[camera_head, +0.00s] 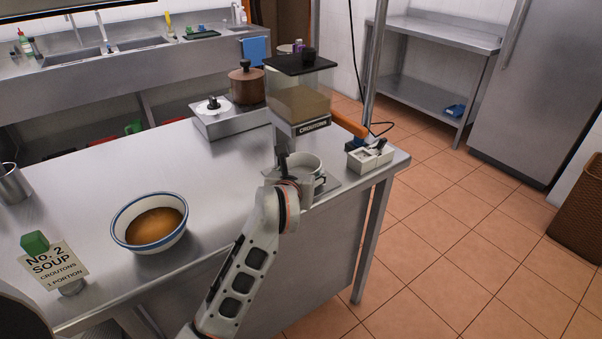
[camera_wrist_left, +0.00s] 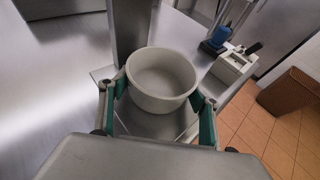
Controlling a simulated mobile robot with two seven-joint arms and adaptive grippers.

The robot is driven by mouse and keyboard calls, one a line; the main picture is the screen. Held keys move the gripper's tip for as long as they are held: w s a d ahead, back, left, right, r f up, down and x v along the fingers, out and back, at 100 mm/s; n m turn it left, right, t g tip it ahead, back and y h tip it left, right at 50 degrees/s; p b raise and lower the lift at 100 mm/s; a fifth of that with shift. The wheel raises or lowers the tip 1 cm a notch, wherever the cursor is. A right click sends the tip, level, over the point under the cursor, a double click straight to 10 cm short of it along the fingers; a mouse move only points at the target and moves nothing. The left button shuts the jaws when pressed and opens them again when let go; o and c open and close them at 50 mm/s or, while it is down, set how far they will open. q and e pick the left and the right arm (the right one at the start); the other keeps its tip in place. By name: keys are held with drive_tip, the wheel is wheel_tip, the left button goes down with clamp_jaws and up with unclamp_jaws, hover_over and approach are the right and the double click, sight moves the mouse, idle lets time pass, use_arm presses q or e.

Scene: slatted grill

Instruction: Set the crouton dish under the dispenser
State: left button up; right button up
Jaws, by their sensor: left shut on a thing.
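The crouton dish (camera_head: 307,163) is a small round pale bowl, and it looks empty in the left wrist view (camera_wrist_left: 162,80). My left gripper (camera_head: 298,176) is shut on it, with its green-padded fingers on either side of the rim in the left wrist view (camera_wrist_left: 160,105). The crouton dispenser (camera_head: 298,103) has a clear hopper of tan croutons, a dark lid and a label. The dish is below the hopper, over the dispenser's metal base plate (camera_head: 327,184). I cannot tell whether it touches the plate. My right gripper is not in view.
An orange handle (camera_head: 349,123) sticks out right of the dispenser. A soup bowl (camera_head: 150,222), an order card (camera_head: 55,266) and a brown pot (camera_head: 246,84) on a burner share the counter.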

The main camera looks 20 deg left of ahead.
use_arm(q)
drive_tip(key=shift+f, duration=0.15)
drive_tip(key=o, duration=1.3)
drive_tip(key=shift+r, duration=0.2)
drive_tip(key=shift+s+r, duration=0.1)
drive_tip(key=shift+s, duration=0.15)
drive_tip(key=p+v, duration=0.1)
drive_tip(key=v, duration=1)
drive_tip(key=shift+s+r, duration=0.1)
drive_tip(key=shift+s, duration=0.15)
